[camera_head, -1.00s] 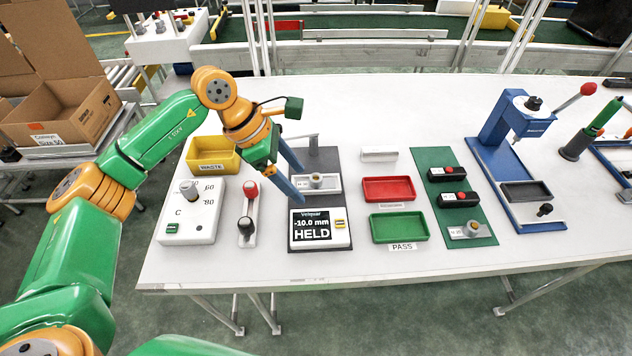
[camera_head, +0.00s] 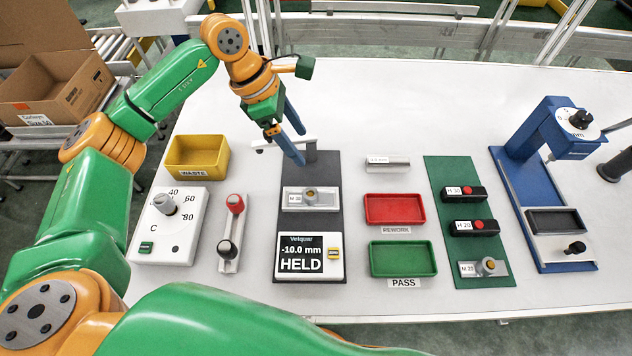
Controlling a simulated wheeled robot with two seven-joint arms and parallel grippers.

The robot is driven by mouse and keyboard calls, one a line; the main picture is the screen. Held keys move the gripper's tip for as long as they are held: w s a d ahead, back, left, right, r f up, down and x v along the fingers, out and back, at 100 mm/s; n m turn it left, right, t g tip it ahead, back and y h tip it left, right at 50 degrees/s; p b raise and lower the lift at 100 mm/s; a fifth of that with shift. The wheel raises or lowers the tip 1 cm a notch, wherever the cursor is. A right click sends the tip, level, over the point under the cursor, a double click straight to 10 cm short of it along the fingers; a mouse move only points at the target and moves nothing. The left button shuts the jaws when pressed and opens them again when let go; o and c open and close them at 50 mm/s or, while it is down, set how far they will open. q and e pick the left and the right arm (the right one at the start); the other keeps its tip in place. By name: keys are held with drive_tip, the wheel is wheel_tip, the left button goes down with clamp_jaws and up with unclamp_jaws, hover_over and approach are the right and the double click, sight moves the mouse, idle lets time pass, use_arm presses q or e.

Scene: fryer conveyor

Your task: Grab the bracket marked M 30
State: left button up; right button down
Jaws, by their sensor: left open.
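The bracket marked M 30 (camera_head: 322,198) is a pale metal plate with a round yellowish knob. It lies on the dark grey stand (camera_head: 322,228), behind the gauge display (camera_head: 309,257), which reads -10.0 mm HELD. My left gripper (camera_head: 300,147) has two blue fingers, apart and empty. In the picture its tips are above the bracket, near the stand's back end, and not touching the bracket. Its height over the stand is hard to tell. My right gripper is not in view.
A green mat (camera_head: 446,182) holds blocks marked H 30 and H 20 and a similar M 20 bracket (camera_head: 485,267). Red REWORK (camera_head: 395,209) and green PASS (camera_head: 403,258) trays lie right of the stand. A yellow WASTE bin (camera_head: 197,157) and a lever unit (camera_head: 231,233) are left.

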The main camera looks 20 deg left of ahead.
use_arm(q)
wheel_tip(320, 180, down, 6)
drive_tip(key=s+b, duration=0.2)
drive_tip(key=b, duration=0.6)
approach(312, 195)
drive_tip(key=shift+w+d+f, duration=0.45)
drive_tip(key=shift+w+f, duration=0.05)
drive_tip(key=shift+f, duration=0.1)
drive_tip(key=p+x, duration=0.1)
drive_tip(key=x, duration=0.2)
drive_tip(key=s+p+x, duration=0.1)
drive_tip(key=x, duration=0.1)
drive_tip(key=shift+a+f+p, duration=0.1)
drive_tip(key=shift+f+p, duration=0.1)
drive_tip(key=shift+p, duration=0.15)
drive_tip(key=shift+w+f, duration=0.15)
drive_tip(key=shift+f, duration=0.25)
clamp_jaws()
